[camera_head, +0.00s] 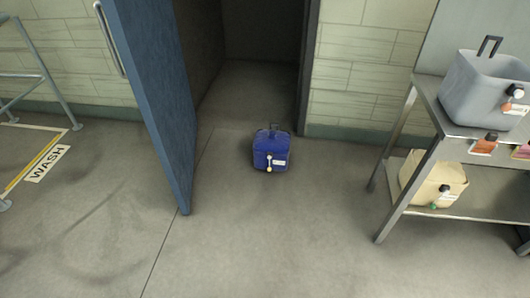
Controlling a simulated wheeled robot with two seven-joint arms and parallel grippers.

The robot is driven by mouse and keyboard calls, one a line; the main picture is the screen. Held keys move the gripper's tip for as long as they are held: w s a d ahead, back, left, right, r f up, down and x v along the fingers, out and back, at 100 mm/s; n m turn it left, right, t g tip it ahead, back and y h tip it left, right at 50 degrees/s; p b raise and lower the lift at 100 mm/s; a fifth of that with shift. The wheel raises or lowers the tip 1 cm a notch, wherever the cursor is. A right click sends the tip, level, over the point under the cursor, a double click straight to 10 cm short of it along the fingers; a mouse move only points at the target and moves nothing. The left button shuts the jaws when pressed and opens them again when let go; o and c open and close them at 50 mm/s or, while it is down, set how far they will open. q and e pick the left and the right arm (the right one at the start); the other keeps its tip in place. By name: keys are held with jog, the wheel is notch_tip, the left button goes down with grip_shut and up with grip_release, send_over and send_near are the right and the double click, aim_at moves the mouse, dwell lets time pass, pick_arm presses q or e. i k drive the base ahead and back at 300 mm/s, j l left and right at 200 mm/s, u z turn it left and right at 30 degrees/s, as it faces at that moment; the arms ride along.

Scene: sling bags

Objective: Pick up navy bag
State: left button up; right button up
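The navy bag (270,151) is a small, boxy blue bag with a dark handle on top and a white tag and a round charm on its front. It stands upright on the floor in the middle of the head view, in front of the open doorway. Neither of my grippers shows in this view.
A blue door (154,95) stands open left of the bag. A metal shelf (397,205) on the right holds a grey bag (478,90) on top and a cream bag (421,178) below. A metal railing (47,75) is at far left. The floor before the bag is clear.

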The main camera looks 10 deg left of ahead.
aim_at(276, 144)
jog(key=i+l+u, duration=0.15)
jog(key=i+u, duration=0.2)
jog(key=i+l+u, duration=0.15)
jog(key=u, duration=0.25)
jog(key=i+l+u, duration=0.1)
jog(key=i+l, duration=0.55)
jog(key=l, duration=0.15)
jog(key=i+l+u, duration=0.15)
jog(key=i+l, duration=0.15)
jog(key=i+l+u, duration=0.1)
jog(key=i+l, duration=0.2)
jog(key=l, duration=0.2)
jog(key=i+l+u, duration=0.1)
jog(key=i+l, duration=0.15)
jog(key=l, duration=0.2)
